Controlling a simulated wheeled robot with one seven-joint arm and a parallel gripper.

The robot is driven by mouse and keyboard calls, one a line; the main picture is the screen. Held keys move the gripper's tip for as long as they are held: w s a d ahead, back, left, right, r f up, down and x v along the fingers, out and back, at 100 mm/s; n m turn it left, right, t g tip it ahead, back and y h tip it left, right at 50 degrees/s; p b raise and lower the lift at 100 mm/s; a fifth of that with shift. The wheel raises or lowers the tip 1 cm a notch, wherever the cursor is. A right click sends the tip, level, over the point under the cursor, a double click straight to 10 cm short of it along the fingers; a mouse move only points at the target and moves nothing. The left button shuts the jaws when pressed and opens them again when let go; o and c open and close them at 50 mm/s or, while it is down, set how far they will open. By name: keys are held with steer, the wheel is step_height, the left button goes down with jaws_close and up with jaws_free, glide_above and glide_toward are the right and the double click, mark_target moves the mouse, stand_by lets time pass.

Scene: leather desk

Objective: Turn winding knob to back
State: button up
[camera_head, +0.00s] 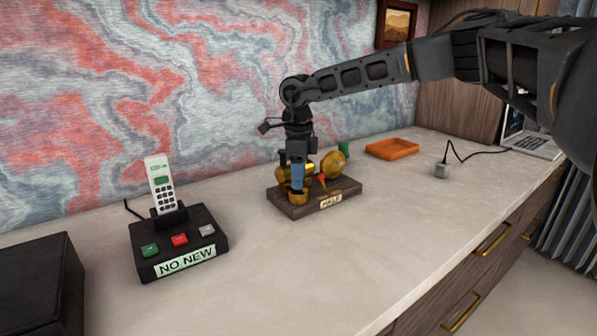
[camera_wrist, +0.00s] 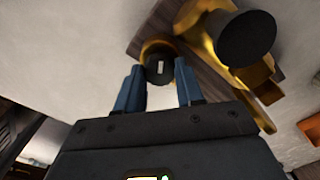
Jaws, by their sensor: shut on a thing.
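The winding knob (camera_head: 297,197) is a round brass piece at the front left of a brass device on a wooden base (camera_head: 319,206). The base bears a small label that seems to read "HALF". In the wrist view the knob (camera_wrist: 158,63) has a dark top with a short white mark running roughly up and down the picture. My gripper (camera_head: 297,183) points down over the knob, its blue fingers shut on it. The fingers also show in the wrist view (camera_wrist: 160,82), one on each side of the knob. They hide part of the knob's side.
A white phone (camera_head: 161,184) stands in a black dock (camera_head: 180,255) with coloured buttons and a "NO NEW" label. A black box (camera_head: 40,290) is at front left. An orange tray (camera_head: 392,149), a grey cube (camera_head: 442,171) and a laptop (camera_head: 535,143) are to the right. The front desktop is clear.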

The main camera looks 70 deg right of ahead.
steer(key=n, duration=0.2)
steer(key=n+p, duration=0.1)
steer(key=shift+w+r+n, duration=0.15)
steer(key=shift+r+n, duration=0.05)
steer(key=shift+n, duration=0.2)
steer(key=n+p, duration=0.1)
steer(key=n, duration=0.2)
steer(key=shift+n, duration=0.3)
steer(key=n, duration=0.3)
steer(key=shift+n+p, duration=0.3)
steer(key=shift+p, duration=0.1)
steer(key=n, duration=0.3)
steer(key=shift+n+p, duration=0.3)
steer(key=shift+p, duration=0.05)
steer(key=n, duration=0.3)
steer(key=shift+n+p, duration=0.3)
steer(key=n, duration=0.3)
steer(key=shift+f+n, duration=0.1)
steer(key=shift+n, duration=0.3)
steer(key=n+p, duration=0.1)
steer(key=n, duration=0.2)
steer(key=shift+n, duration=2.1)
